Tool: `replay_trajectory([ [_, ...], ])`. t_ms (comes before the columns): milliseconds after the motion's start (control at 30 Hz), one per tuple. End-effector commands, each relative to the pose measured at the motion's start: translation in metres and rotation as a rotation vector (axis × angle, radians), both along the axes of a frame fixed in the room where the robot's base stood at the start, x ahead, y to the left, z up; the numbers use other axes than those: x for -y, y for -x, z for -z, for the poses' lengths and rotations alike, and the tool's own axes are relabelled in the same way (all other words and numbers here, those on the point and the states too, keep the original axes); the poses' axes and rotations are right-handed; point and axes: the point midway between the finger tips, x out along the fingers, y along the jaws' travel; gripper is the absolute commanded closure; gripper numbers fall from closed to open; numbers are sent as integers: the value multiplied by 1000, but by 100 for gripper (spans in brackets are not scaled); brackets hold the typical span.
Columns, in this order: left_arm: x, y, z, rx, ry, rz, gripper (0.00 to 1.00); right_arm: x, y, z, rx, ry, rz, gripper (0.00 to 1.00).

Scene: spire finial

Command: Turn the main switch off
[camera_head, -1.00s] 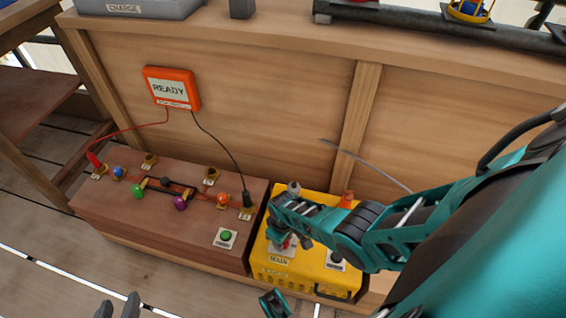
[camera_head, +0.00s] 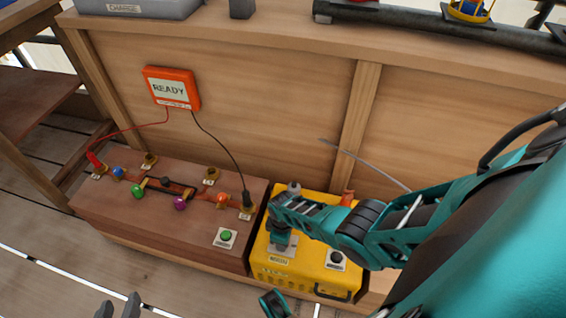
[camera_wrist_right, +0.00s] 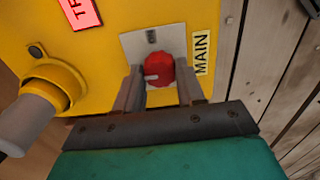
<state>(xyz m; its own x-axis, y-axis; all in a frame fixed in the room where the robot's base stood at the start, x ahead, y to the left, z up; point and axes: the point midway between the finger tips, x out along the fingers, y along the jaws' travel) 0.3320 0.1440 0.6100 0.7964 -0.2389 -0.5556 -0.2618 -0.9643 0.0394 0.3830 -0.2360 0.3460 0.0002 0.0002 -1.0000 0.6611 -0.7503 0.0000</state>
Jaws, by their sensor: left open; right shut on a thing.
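The main switch is a red knob (camera_wrist_right: 158,71) on a grey plate beside a MAIN label (camera_wrist_right: 202,52), on top of the yellow box (camera_head: 320,262). A short pale mark shows on the knob's left side in the wrist view. My right gripper (camera_wrist_right: 160,88) has a finger on each side of the knob and is shut on it. In the head view my right gripper (camera_head: 283,240) hides the knob. My left gripper (camera_head: 118,304) is open and empty at the bottom edge, away from the yellow box.
A brown bench box (camera_head: 130,205) with a green button (camera_head: 226,236), coloured knobs and terminals stands left of the yellow box. Cables run from it to an orange READY display (camera_head: 171,89) on the wooden wall. A black knob (camera_head: 336,257) sits right of the main switch.

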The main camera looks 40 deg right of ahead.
Motion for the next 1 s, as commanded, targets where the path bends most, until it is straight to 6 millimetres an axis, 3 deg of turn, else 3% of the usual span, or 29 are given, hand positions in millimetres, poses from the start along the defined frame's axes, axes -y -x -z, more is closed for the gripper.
replay_trajectory([
  [167, 0, 0, 0, 0, 0, 0, 57, 1, 1, 1, -4, 2, -1, 92],
  [200, 0, 0, 0, 0, 0, 0, 57, 1, 1, 1, -4, 2, -1, 60],
  [433, 0, 0, 0, 0, 0, 0, 57, 1, 1, 0, -2, 1, 0, 38],
  [767, 0, 0, -4, 2, 1, 0, 57, 0, 0, -4, 0, 0, 0, 36],
  [1000, -3, -1, -27, 13, -3, -7, 57, 0, 0, -36, 1, 1, 0, 36],
])
